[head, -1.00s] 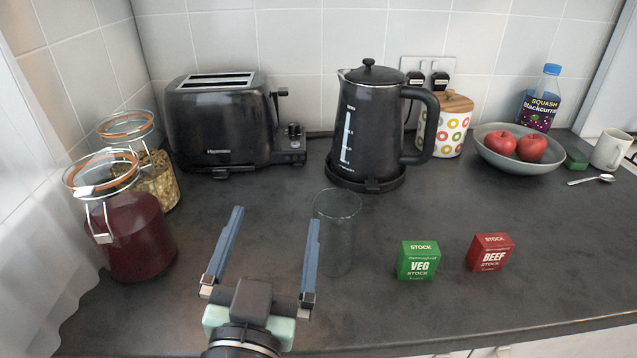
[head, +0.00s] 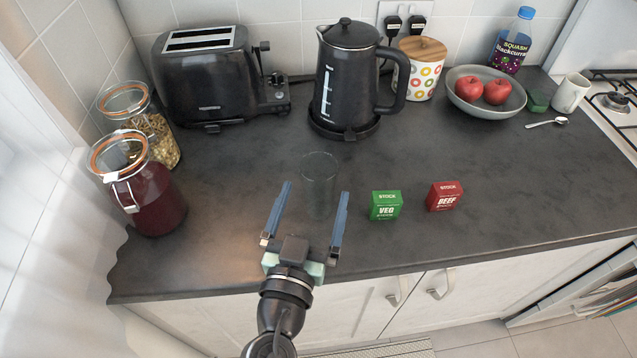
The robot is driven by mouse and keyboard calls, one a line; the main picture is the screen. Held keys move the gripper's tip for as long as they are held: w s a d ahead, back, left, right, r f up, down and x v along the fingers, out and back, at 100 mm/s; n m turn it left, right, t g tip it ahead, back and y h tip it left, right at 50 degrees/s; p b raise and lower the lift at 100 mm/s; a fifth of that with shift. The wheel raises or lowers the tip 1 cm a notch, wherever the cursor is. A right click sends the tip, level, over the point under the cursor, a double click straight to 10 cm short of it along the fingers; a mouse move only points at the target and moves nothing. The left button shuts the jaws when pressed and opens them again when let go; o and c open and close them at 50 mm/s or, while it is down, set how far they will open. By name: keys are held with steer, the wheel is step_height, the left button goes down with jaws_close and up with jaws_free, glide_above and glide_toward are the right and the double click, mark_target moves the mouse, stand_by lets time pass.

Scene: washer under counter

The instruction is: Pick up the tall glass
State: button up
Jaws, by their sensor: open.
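The tall glass (head: 319,176) is clear and stands upright on the dark counter, in front of the kettle. My gripper (head: 315,190) is open, with its two blue fingers spread and pointing toward the back of the counter. The glass shows just beyond and between the fingertips, nearer the right finger. The lower part of the glass is faint against the counter, so I cannot tell how far the fingers reach around it. Nothing is held.
A green veg stock box (head: 385,205) and a red beef stock box (head: 444,196) stand right of the glass. The black kettle (head: 345,85) and toaster (head: 208,82) stand behind. Two jars (head: 157,200) are at left. The counter (head: 245,165) is clear left of the glass.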

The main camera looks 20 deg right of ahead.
mark_target(314, 186)
steer(key=p+x, duration=0.2)
steer(key=x, duration=0.3)
steer(key=shift+w+a+r, duration=0.1)
steer(key=shift+w+r, duration=0.05)
steer(key=shift+w, duration=0.1)
steer(key=shift+w+d, duration=0.3)
steer(key=shift+w, duration=0.1)
jaws_close()
